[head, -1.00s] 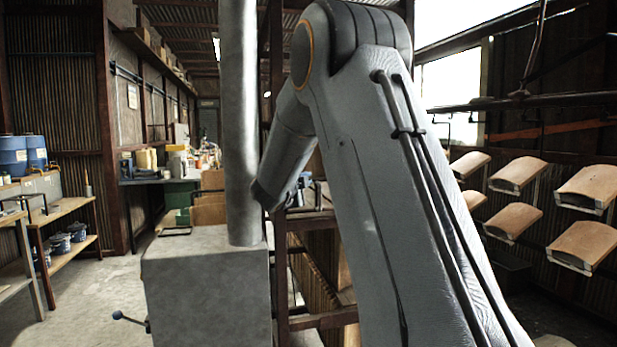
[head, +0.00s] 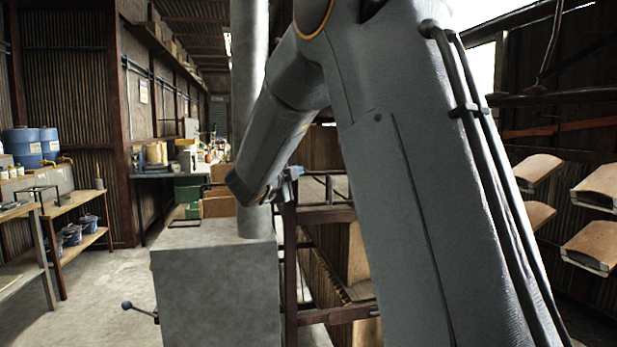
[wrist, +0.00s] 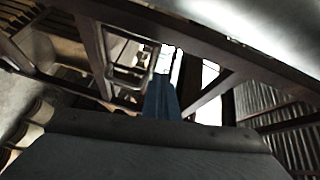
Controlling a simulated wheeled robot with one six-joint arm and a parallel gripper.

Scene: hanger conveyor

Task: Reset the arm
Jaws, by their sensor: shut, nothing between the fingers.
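My arm fills the middle and right of the head view, bent at the elbow, with its forearm sloping down to the left. My gripper (head: 290,173) shows small and blue-grey beyond the wrist, close to the grey metal post and box in the picture. In the wrist view my gripper (wrist: 162,97) is a narrow blue shape with its fingers together and nothing between them. It points toward dark beams and bright window gaps. The far side of the gripper is hidden in the head view.
A grey box (head: 213,290) with a lever stands left of my arm, with a round post (head: 247,110) at it. A dark metal rack (head: 330,214) stands behind the arm. Curved wooden pieces (head: 593,247) hang at right. The floor (head: 105,300) at left is clear.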

